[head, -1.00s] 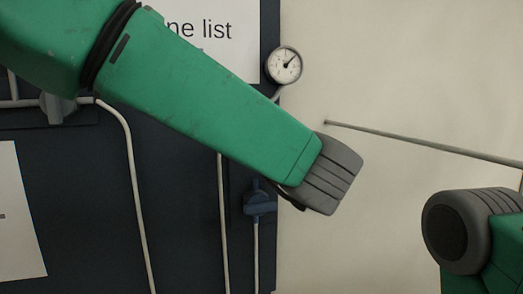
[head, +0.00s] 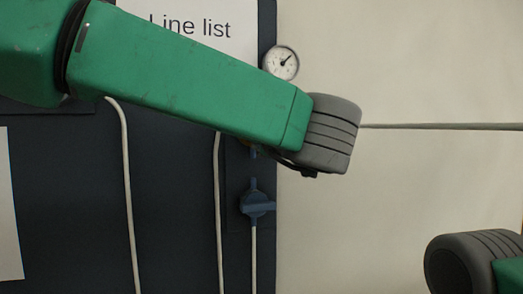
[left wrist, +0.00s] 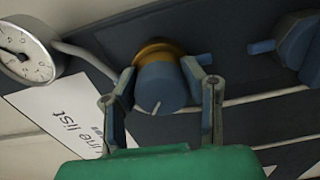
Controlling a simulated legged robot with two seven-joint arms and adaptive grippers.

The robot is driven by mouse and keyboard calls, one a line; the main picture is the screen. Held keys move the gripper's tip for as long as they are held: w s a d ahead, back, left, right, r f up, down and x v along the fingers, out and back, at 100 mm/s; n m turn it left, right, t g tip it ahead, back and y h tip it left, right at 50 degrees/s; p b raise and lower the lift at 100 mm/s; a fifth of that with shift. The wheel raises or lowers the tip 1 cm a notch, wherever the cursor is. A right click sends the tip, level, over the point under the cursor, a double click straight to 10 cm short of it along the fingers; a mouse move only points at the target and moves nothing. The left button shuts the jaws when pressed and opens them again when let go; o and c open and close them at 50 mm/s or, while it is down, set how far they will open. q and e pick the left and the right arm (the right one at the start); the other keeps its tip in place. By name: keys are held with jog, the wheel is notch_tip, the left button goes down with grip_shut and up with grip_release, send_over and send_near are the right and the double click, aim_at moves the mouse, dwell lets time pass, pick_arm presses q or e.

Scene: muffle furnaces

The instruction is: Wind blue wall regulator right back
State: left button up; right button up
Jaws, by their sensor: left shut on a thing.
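The blue regulator knob (left wrist: 160,88) has a yellow-orange collar and a pale line on its face in the left wrist view. My left gripper (left wrist: 159,70) is shut on it, with one finger on each side of the knob. In the head view, my green left arm and its grey joint cover the gripper and the knob. The right gripper is not in view; only part of my right arm shows at the lower right.
A round pressure gauge (head: 282,63) stands beside the "Line list" sheet (head: 190,25); the gauge also shows in the left wrist view (left wrist: 22,52). A blue valve (head: 257,203) sits below on the dark panel (head: 170,220). Pale pipes run down the panel.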

pick_arm(q)
jog(key=n+b, duration=0.2)
jog(key=f+n+b, duration=0.1)
jog(key=n+b, duration=0.1)
jog(key=shift+d+f, duration=0.1)
jog(key=shift+d, duration=0.05)
jog(key=shift+s+n+b, duration=0.15)
jog(key=shift+n+b, duration=1.15)
jog(key=shift+n, duration=0.2)
jog(key=shift+r, duration=0.2)
jog(key=o, duration=1.2)
jog(key=shift+r, duration=0.25)
